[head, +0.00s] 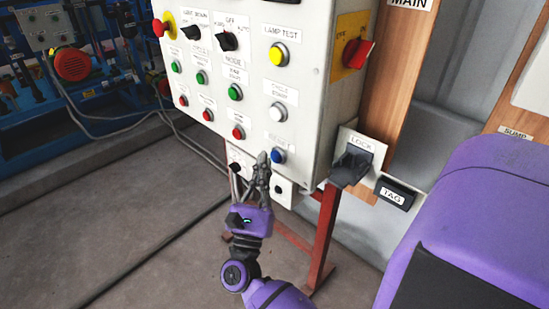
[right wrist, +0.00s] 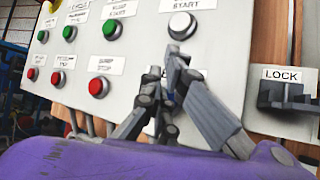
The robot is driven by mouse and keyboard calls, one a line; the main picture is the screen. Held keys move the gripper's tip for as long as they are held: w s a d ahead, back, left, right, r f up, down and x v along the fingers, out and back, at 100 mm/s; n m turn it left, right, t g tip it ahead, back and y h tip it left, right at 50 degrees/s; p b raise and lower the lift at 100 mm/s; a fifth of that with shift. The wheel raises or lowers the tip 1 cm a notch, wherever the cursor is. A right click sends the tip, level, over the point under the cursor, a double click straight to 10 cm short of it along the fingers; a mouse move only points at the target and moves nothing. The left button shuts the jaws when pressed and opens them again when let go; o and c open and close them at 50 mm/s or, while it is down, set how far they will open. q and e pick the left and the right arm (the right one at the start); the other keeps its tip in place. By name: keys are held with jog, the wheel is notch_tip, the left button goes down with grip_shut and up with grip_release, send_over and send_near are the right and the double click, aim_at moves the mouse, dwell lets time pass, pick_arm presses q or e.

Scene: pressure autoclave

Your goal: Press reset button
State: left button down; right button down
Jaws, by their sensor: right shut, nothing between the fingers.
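The blue reset button (head: 278,155) sits at the bottom of the right column of the white control panel (head: 313,70), under a partly covered label. My right gripper (head: 261,162) is shut and empty, its fingertips up in front of the panel, just left of the blue button in the head view. I cannot tell whether the fingertips touch the panel. My left gripper is not in view.
A white cycle start button (right wrist: 182,25) is above the fingers. Red buttons (head: 238,132) and green buttons (head: 235,92) lie to the left, and a yellow lamp test button (head: 278,55) is higher. A dark lock bracket (head: 352,165) juts out at right, beside a tag box (head: 395,193).

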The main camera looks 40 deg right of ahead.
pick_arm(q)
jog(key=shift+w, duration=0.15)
pick_arm(e)
jog(key=shift+d, duration=0.1)
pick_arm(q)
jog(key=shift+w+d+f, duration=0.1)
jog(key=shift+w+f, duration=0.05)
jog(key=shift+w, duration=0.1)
pick_arm(e)
jog(key=shift+d, duration=0.35)
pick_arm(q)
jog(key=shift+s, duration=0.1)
